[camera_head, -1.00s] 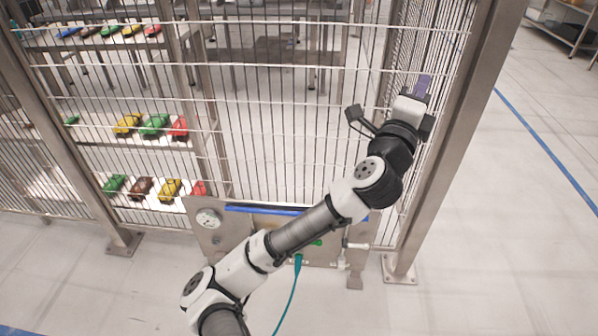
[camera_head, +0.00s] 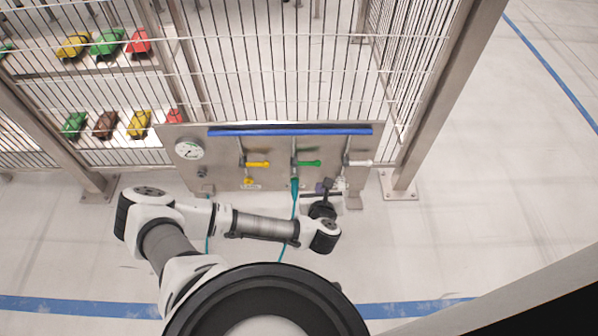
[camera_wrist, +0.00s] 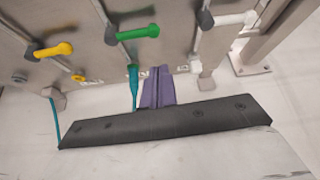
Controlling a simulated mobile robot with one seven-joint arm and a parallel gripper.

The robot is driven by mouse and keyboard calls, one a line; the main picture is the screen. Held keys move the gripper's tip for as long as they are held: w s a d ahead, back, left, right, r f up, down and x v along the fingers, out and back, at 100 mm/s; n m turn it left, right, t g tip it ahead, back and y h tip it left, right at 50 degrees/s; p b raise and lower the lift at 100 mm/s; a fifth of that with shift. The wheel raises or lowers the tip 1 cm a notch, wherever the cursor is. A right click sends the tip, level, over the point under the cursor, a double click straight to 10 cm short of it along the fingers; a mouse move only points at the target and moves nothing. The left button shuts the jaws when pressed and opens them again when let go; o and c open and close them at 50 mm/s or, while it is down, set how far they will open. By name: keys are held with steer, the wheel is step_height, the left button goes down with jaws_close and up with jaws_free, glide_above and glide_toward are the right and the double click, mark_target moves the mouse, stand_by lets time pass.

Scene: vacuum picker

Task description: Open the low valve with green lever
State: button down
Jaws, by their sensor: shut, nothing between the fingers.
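The green lever (camera_head: 309,163) is the middle of three levers on the metal panel and lies horizontally, pointing right from its valve. In the wrist view the green lever (camera_wrist: 138,32) is above and left of my gripper. My gripper (camera_wrist: 158,88) is shut, its purple fingers together and empty. In the head view my gripper (camera_head: 324,186) is low in front of the panel, below and right of the green lever and apart from it.
A yellow lever (camera_head: 258,164) is left of the green one and a white lever (camera_head: 360,163) is right. A teal hose (camera_head: 294,200) hangs below the green valve. A blue bar (camera_head: 290,132) crosses the panel top. A pressure gauge (camera_head: 189,149) sits at left. Open floor lies in front.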

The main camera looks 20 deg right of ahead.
steer(key=a+f, duration=0.2)
steer(key=a, duration=0.1)
steer(key=shift+s+f+m+y, duration=0.1)
steer(key=shift+f+m+y, duration=0.05)
steer(key=shift+m+y, duration=0.2)
steer(key=shift+d+f, duration=0.1)
steer(key=b+x, duration=0.4)
steer(key=x, duration=0.5)
steer(key=shift+w+d+r, duration=0.1)
steer(key=shift+w+r, duration=0.15)
steer(key=shift+r, duration=0.35)
steer(key=shift+w+r, duration=0.3)
steer(key=shift+r, duration=0.3)
steer(key=shift+w+d+r, duration=0.1)
steer(key=shift+w+r, duration=0.15)
steer(key=shift+r, duration=0.35)
steer(key=shift+d, duration=0.1)
